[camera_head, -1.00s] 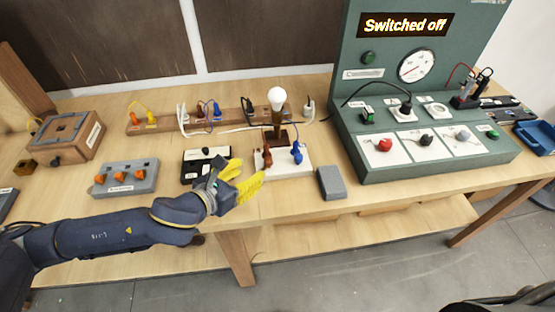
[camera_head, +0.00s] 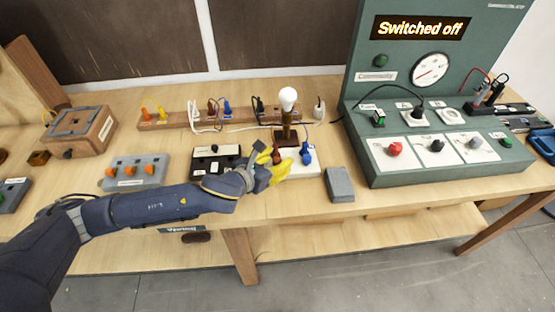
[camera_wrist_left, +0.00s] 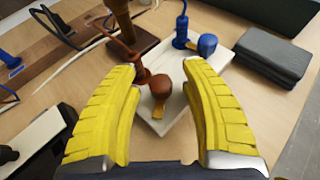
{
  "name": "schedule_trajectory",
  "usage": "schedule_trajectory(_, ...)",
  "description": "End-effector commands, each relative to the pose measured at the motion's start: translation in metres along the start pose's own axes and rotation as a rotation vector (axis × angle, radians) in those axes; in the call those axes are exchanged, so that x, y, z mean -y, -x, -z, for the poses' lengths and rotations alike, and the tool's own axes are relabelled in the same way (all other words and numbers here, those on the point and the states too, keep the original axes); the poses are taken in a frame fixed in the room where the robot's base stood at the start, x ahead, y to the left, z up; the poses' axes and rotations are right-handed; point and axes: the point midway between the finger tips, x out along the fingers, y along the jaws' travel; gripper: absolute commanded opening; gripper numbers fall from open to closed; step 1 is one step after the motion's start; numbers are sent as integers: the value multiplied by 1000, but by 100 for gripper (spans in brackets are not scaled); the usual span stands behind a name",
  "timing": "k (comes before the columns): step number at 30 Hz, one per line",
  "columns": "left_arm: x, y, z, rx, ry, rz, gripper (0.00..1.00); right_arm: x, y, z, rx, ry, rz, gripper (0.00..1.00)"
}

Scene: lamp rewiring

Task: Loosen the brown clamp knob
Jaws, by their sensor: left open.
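The brown clamp knob (camera_wrist_left: 160,86) stands on a white board (camera_wrist_left: 188,66). In the left wrist view it sits between the two yellow fingers of my left gripper (camera_wrist_left: 166,95), a little ahead of them and apart from both. The gripper is open and empty. In the head view my left gripper (camera_head: 277,169) is over the board's left part and largely hides the brown knob. A blue clamp knob (camera_wrist_left: 207,44) stands on the same board to the right, and it also shows in the head view (camera_head: 306,153). My right gripper is not in view.
A lamp with a white bulb (camera_head: 288,99) stands behind the board. A grey block (camera_head: 339,184) lies to the right, and a black switch box (camera_head: 215,160) lies to the left. The green control panel (camera_head: 440,165) reads "Switched off". The table's front strip is clear.

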Motion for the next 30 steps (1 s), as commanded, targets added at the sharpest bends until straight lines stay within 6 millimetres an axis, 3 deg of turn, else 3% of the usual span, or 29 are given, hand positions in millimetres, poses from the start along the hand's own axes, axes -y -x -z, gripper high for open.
schedule_trajectory(5, 0, 0, 0, 0, 0, 0, 46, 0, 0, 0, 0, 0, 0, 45)
schedule_trajectory(17, 0, 0, 0, 0, 0, 0, 0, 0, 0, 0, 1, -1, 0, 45)
schedule_trajectory(30, 2, 0, 0, 0, 13, -26, 0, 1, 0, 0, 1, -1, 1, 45)
